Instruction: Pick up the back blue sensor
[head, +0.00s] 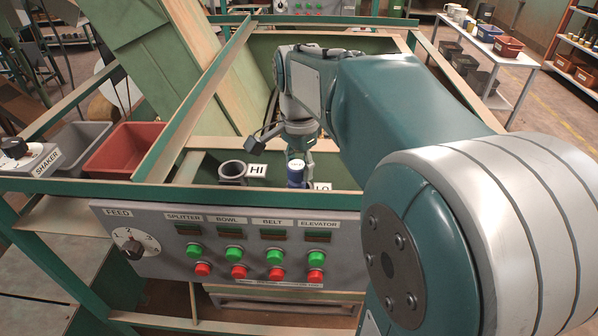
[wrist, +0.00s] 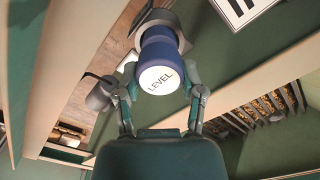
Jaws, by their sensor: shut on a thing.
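A blue cylindrical sensor with a white cap reading LEVEL (wrist: 160,68) is between my gripper's fingers (wrist: 163,92) in the wrist view. The fingers are shut on its sides. A grey ring (wrist: 172,22) is beside the sensor's far end; I cannot tell whether the sensor is still seated in it. In the head view a blue sensor with a pale cap (head: 296,173) stands next to the LO label, right by my gripper (head: 301,148). The fingertips are small there, and I cannot tell whether this is the sensor held. No second blue sensor is clearly visible.
A grey ring holder (head: 232,172) is by the HI label. The control panel (head: 230,245) with buttons spans the front. Green frame bars surround the hopper. A red bin (head: 122,150) and a grey bin (head: 78,148) are at left. A dark cylinder (wrist: 101,95) is beside the left finger.

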